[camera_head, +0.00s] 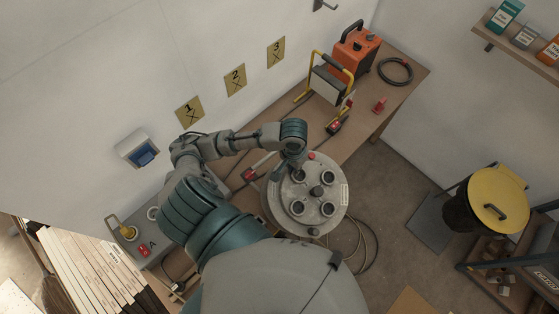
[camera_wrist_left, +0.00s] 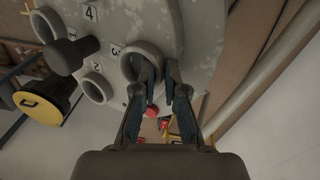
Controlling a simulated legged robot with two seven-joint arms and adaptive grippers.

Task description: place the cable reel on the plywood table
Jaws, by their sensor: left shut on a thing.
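The cable reel (camera_head: 325,212) is a grey, worn round drum with several ringed sockets and a dark central knob. In the head view it is at the middle, over the front edge of the plywood table (camera_head: 412,78); I cannot tell whether it rests on it. My left gripper (camera_head: 291,168) reaches down to the reel's far side. In the left wrist view its two fingers (camera_wrist_left: 158,75) are shut at a socket ring on the reel's face (camera_wrist_left: 195,30). My right gripper is not in view.
An orange machine (camera_head: 354,48), a yellow-framed lamp (camera_head: 327,83) and a coiled black cable (camera_head: 396,72) occupy the table's far end. Loose cable (camera_head: 367,243) lies by the reel. A yellow-lidded bin (camera_head: 499,199) stands right on the floor.

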